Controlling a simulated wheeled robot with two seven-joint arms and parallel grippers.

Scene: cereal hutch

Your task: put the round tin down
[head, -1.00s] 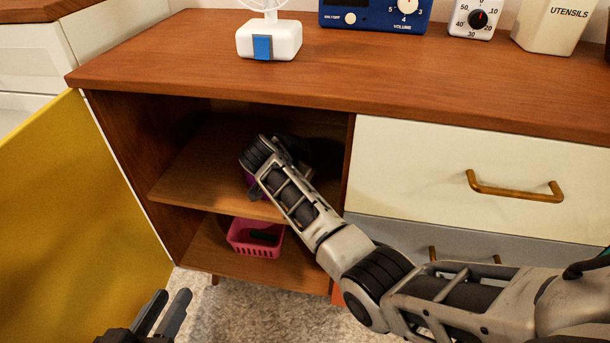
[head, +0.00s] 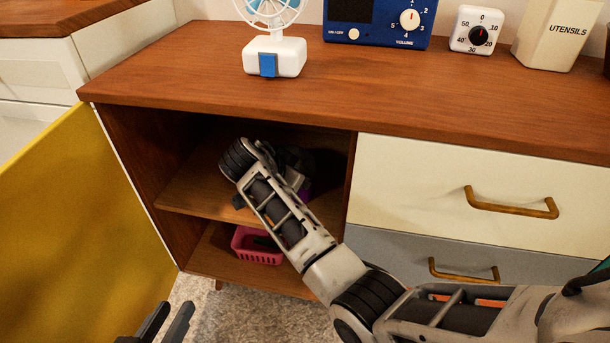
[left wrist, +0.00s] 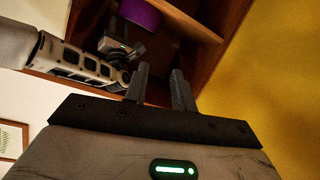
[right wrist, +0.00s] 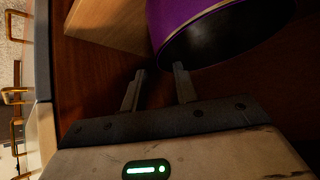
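The round tin is purple. In the right wrist view the tin (right wrist: 205,22) is just beyond my right fingertips, with its dark round end facing them. In the head view only a sliver of the tin (head: 304,195) shows on the cabinet's upper shelf, behind my right arm. The left wrist view also shows the tin (left wrist: 140,13). My right gripper (right wrist: 160,70) is inside the cabinet, its fingers apart with nothing between them. I cannot tell whether a fingertip touches the tin. My left gripper (head: 168,322) is open and empty, low in front of the cabinet.
A pink basket (head: 257,245) with a dark thing in it stands on the lower shelf. The yellow door (head: 70,215) is open at the left. A fan (head: 273,58), a blue radio (head: 375,22), a timer (head: 477,30) and a utensil pot (head: 553,35) stand on top.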

